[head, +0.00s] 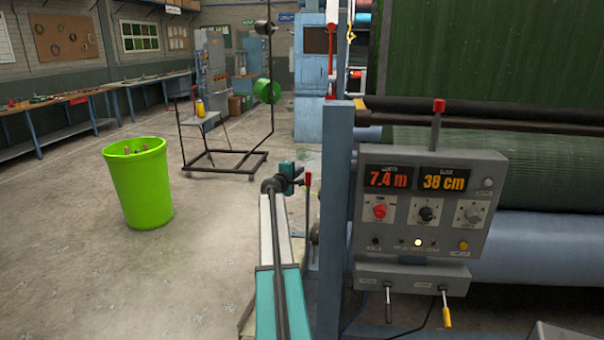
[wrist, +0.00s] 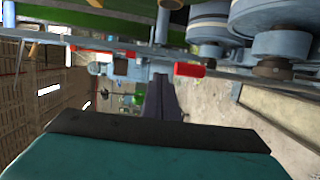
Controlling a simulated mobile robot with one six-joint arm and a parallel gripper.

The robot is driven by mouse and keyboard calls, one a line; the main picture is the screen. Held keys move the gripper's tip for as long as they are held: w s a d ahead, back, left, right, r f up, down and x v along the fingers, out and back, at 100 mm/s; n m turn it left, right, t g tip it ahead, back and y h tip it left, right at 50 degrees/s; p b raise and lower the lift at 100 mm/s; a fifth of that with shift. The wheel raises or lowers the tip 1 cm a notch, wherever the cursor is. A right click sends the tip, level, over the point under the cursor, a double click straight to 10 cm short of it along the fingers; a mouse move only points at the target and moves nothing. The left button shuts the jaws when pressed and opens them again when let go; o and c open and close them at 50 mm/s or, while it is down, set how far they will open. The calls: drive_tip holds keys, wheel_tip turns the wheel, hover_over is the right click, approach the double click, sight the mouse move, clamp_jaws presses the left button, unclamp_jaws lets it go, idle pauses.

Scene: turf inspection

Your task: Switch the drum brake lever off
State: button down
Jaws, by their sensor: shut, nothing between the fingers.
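A lever with a red grip (head: 308,179) stands upright beside the machine's blue post in the head view, and is likely the drum brake lever, though no label on it is readable. In the wrist view a red grip on a thin grey rod (wrist: 188,70) lies just by my fingertips. My teal gripper (head: 297,174) is immediately left of this lever. In the wrist view its dark fingers (wrist: 161,82) are together, with nothing held. I cannot tell whether they touch the grip.
A grey control panel (head: 432,205) with lit displays is right of the blue post (head: 336,215). Another red-tipped lever (head: 438,106) rises behind it; black (head: 388,302) and yellow (head: 446,315) handles hang below. A green bin (head: 139,185) and wheeled stand (head: 225,160) are left, with open floor around them.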

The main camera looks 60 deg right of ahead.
drive_tip(key=s+a+r+b, duration=0.1)
drive_tip(key=a+r, duration=0.1)
drive_tip(key=a, duration=0.5)
drive_tip(key=shift+a+r+b, duration=0.15)
drive_tip(key=shift+a+b, duration=0.15)
drive_tip(key=shift+a, duration=0.05)
idle(0.4)
